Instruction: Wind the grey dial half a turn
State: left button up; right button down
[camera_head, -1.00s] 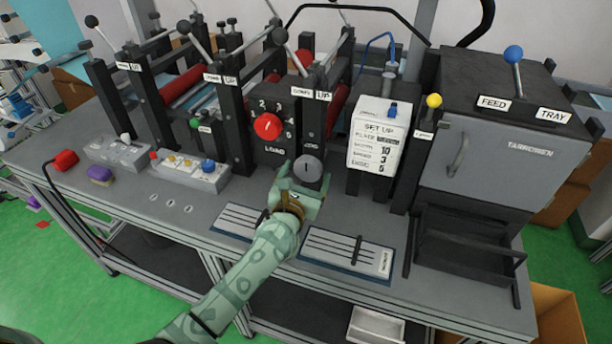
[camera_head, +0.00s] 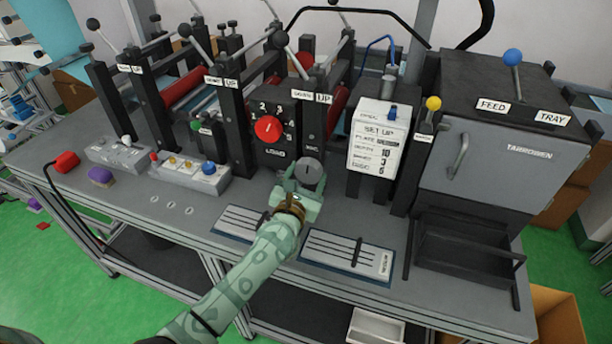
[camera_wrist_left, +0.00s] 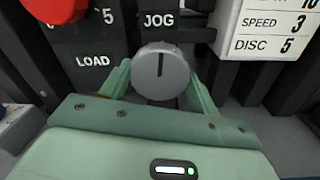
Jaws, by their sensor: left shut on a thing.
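The grey dial (camera_head: 309,171) sits low on a black post of the machine, under a small label. In the left wrist view the grey dial (camera_wrist_left: 160,71) has a dark pointer line standing about upright, below the word JOG. My left gripper (camera_head: 298,184) reaches it from the front. In the left wrist view its two green fingers (camera_wrist_left: 160,80) stand on either side of the dial, shut on it. The fingertips are partly hidden by the dial. My right gripper is in neither view.
A red knob (camera_head: 268,128) on the LOAD panel is up and left of the dial. A white set-up card (camera_head: 377,142) stands to the right. Two slider plates (camera_head: 347,253) lie on the bench in front. A grey box with a tray (camera_head: 468,240) stands at the right.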

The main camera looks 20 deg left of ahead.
pick_arm(q)
jog(key=m+p, duration=0.1)
jog(key=m, duration=0.4)
jog(key=m+p, duration=0.2)
jog(key=m, duration=0.3)
jog(key=m+p, duration=0.1)
jog(key=m, duration=0.3)
jog(key=shift+a+m+t+h, duration=0.1)
jog(key=shift+m+t+h, duration=0.2)
jog(key=shift+m+h, duration=0.1)
jog(key=m+p, duration=0.1)
jog(key=m, duration=0.3)
jog(key=shift+f+m+p, duration=0.1)
jog(key=shift+m+p, duration=0.2)
jog(key=shift+m, duration=0.1)
jog(key=o, duration=1)
jog(key=shift+h, duration=0.3)
jog(key=shift+c, duration=0.2)
jog(key=shift+s, duration=0.1)
